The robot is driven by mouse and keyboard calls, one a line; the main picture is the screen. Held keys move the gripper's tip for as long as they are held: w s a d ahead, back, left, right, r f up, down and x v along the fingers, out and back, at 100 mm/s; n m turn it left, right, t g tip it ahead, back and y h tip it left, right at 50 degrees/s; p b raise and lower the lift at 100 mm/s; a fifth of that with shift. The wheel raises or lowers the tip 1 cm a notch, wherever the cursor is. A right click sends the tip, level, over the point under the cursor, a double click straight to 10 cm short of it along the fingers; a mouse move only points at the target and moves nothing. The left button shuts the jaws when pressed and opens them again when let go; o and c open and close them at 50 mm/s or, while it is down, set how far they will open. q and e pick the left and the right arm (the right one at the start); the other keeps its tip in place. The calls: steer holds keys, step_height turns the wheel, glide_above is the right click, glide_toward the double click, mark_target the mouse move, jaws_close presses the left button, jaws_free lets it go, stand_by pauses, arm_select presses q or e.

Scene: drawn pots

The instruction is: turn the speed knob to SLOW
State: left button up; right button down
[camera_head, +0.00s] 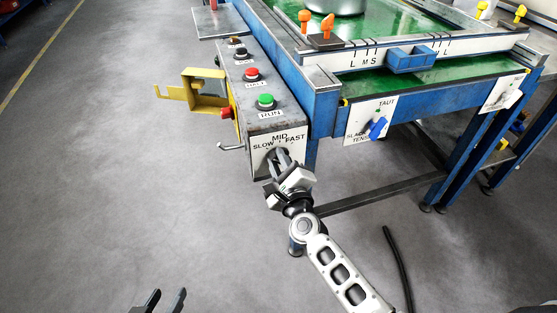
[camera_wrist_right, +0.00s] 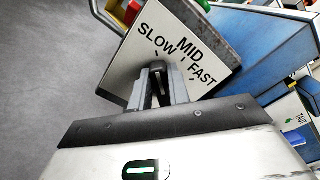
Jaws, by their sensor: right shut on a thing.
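The speed knob (camera_wrist_right: 158,72) is a small dark knob on the white end plate (camera_wrist_right: 205,35) of the control box, marked SLOW, MID and FAST. In the right wrist view its visible end lies below the word SLOW; its exact pointer direction is hard to tell. My right gripper (camera_wrist_right: 160,90) is shut on the knob, with a finger on each side. In the head view my right gripper (camera_head: 280,158) reaches the plate from below and hides most of the knob. My left gripper (camera_head: 168,294) is open and empty at the bottom edge, far from the box.
The control box carries a green RUN button (camera_head: 265,101), a red button (camera_head: 251,74) and black knobs behind. A yellow bracket (camera_head: 205,90) and a hooked metal lever (camera_head: 231,147) stick out at its left. A blue machine frame (camera_head: 325,110) stands close right. Floor at left is clear.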

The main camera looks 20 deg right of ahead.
steer(key=shift+f, duration=0.1)
steer(key=c, duration=1.3)
jaws_free()
steer(key=s, duration=1.6)
steer(key=shift+d+p, duration=0.25)
steer(key=shift+p, duration=0.05)
steer(key=s+f+n+g+y, duration=0.1)
steer(key=s+n+g, duration=0.1)
steer(key=n, duration=0.7)
steer(key=s+f+n+g+y+p, duration=0.1)
steer(key=s+n+g, duration=0.2)
steer(key=n, duration=0.6)
steer(key=s+a+f+n+g, duration=0.1)
steer(key=s+n+g, duration=0.1)
steer(key=n, duration=0.7)
steer(key=shift+s+f+n+y, duration=0.3)
steer(key=shift+s+y, duration=0.05)
steer(key=shift+y, duration=0.05)
